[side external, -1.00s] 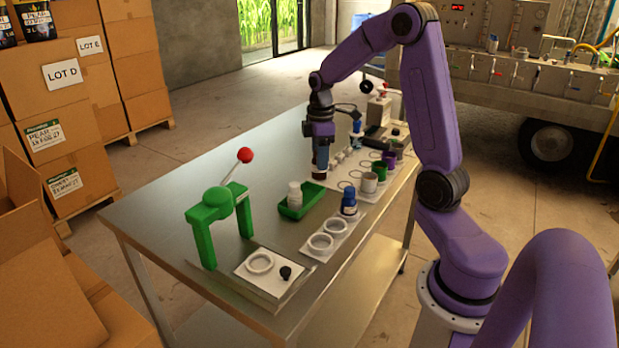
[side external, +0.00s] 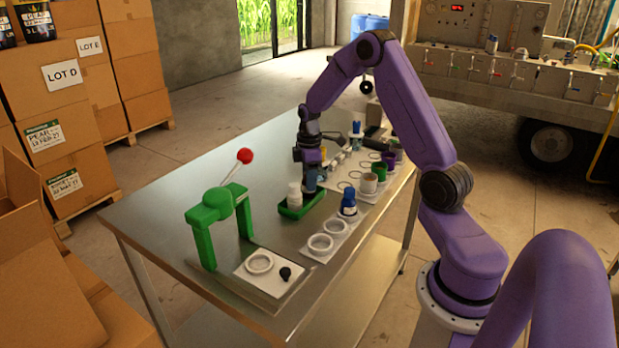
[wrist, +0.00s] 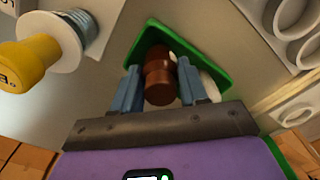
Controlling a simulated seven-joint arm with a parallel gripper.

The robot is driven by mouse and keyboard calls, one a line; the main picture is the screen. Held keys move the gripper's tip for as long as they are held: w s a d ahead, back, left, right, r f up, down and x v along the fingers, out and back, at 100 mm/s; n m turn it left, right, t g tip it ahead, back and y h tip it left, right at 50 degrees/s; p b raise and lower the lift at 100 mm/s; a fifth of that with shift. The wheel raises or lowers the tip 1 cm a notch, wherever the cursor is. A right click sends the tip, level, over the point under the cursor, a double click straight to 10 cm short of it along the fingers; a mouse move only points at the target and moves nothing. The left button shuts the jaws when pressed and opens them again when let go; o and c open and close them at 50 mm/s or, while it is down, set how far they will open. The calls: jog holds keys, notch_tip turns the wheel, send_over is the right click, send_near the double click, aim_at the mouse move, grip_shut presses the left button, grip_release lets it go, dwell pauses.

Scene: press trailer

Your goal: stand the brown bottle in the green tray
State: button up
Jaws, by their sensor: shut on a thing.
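My gripper (side external: 312,181) is over the far right end of the green tray (side external: 299,213), pointing down. In the wrist view, its two bluish fingers (wrist: 160,78) are shut on the brown bottle (wrist: 157,68), one on each side. The bottle is over the inside of the green tray (wrist: 192,46). In the side view the fingers mostly hide the bottle, and I cannot tell whether its base touches the tray floor. A white bottle (side external: 294,194) stands in the tray's left end, close beside my gripper.
A blue-capped bottle (side external: 348,203) stands on a white ring holder (side external: 321,242) right of the tray. Coloured cups (side external: 369,182) line the table's right side. A green press (side external: 218,207) with a red-knobbed lever stands left. A yellow-capped item (wrist: 27,62) is near my wrist camera's left edge.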

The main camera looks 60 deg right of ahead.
jog(key=shift+f, duration=0.1)
jog(key=o, duration=1.2)
